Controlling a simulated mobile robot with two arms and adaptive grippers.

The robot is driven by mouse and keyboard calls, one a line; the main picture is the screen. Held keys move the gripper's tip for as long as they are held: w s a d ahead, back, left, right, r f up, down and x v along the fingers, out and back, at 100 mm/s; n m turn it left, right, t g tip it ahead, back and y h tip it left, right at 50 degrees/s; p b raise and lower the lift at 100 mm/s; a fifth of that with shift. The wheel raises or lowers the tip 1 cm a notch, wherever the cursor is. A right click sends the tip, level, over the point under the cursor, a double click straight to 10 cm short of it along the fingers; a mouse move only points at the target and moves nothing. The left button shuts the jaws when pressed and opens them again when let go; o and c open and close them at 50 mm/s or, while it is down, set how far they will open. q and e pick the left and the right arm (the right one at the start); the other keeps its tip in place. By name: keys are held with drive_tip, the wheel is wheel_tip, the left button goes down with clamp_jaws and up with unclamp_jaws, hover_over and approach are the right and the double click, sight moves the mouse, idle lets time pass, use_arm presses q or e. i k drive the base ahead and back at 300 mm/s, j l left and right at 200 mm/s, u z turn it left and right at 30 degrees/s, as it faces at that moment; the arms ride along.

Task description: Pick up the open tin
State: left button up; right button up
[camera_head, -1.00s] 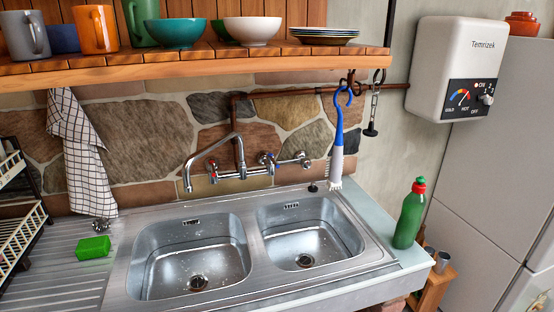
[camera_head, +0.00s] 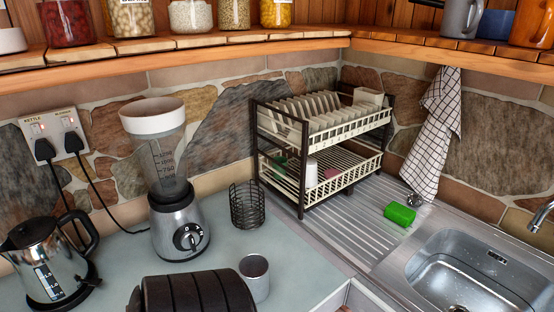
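A small grey metal tin with an open top (camera_head: 255,280) stands upright on the pale worktop, near the bottom middle of the head view. A dark ribbed object (camera_head: 190,294) stands just left of it, close to or overlapping its lower side; I cannot tell if they touch. Neither of my grippers is in view.
A black wire basket (camera_head: 247,206), a blender (camera_head: 180,222) and a kettle (camera_head: 48,262) stand behind and left of the tin. A dish rack (camera_head: 300,190), green sponge (camera_head: 399,214) and sink (camera_head: 470,268) are to the right. A jar-laden shelf (camera_head: 200,58) runs above.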

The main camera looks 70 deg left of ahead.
sight(254, 268)
drive_tip(key=k+l+u, duration=0.1)
drive_tip(key=u, duration=0.35)
drive_tip(key=l+u, duration=0.1)
drive_tip(key=u, duration=0.4)
drive_tip(key=k+u, duration=0.2)
drive_tip(key=u, duration=0.25)
